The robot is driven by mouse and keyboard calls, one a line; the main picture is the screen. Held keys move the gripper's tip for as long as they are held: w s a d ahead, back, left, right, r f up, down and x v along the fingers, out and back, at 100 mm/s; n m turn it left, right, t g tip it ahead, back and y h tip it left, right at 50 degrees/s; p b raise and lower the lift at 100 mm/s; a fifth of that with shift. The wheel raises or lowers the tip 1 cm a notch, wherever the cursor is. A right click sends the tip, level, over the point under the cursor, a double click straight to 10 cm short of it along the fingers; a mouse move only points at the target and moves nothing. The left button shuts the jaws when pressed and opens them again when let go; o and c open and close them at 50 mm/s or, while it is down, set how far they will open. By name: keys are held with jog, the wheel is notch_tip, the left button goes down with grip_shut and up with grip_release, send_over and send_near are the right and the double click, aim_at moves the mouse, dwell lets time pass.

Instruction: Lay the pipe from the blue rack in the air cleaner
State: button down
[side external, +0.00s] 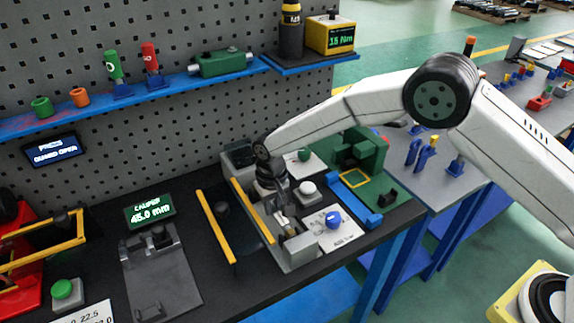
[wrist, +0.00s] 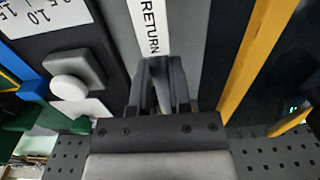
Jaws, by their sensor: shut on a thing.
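My gripper (side external: 284,222) is low over a long grey fixture (side external: 293,262) on the black bench. In the wrist view my gripper's dark fingers (wrist: 160,95) are close together over a grey surface with a white RETURN label (wrist: 150,28). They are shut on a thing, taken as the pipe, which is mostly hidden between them. A small tan piece shows by the fingertips in the side view, too small to make out. A blue rack-like piece (side external: 370,217) lies right of the fixture. I cannot tell which unit is the air cleaner.
Yellow rails (side external: 215,228) stand left of my gripper; one yellow rail (wrist: 258,50) is close on the right in the wrist view. A caliper stand (side external: 160,275) is farther left.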

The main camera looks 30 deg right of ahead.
dwell(0.4)
jog(key=shift+c, duration=2.4)
grip_release()
jog(key=shift+r, duration=3.9)
